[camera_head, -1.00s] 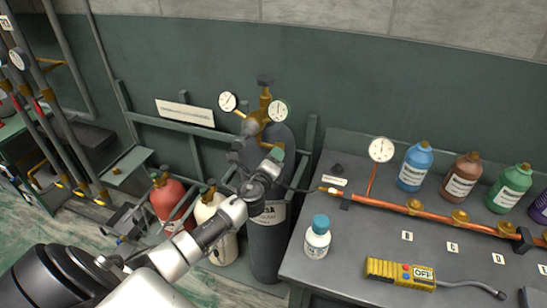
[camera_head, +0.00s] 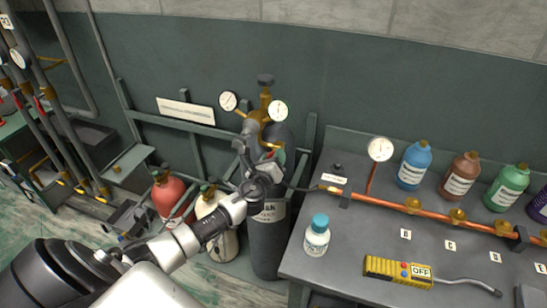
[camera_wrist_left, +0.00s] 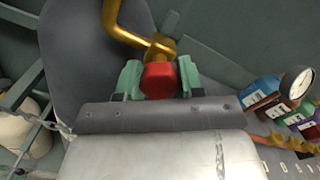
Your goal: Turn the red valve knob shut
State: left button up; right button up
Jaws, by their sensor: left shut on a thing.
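The red valve knob (camera_wrist_left: 158,80) sits at the end of a brass fitting on the dark grey gas cylinder (camera_head: 267,240). In the left wrist view it lies between the two green fingertips of my left gripper (camera_wrist_left: 159,78), which is shut on it. In the head view my left gripper (camera_head: 272,153) reaches the front of the cylinder just below the brass regulator (camera_head: 265,104) and its two round gauges. The gripper mostly hides the knob there. My right gripper is not in view.
A red cylinder (camera_head: 169,196) and a cream cylinder (camera_head: 213,213) stand left of the dark one. The grey bench (camera_head: 350,240) on the right holds a copper pipe (camera_head: 380,206), a white bottle with a blue cap (camera_head: 317,236), a yellow detector (camera_head: 398,271) and several coloured bottles.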

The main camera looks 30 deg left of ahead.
pick_arm(q)
jog(key=shift+f, duration=0.1)
jog(key=o, duration=0.9)
jog(key=shift+s, duration=0.1)
jog(key=b+v, duration=0.1)
jog(key=v, duration=0.9)
jog(key=shift+s, duration=0.35)
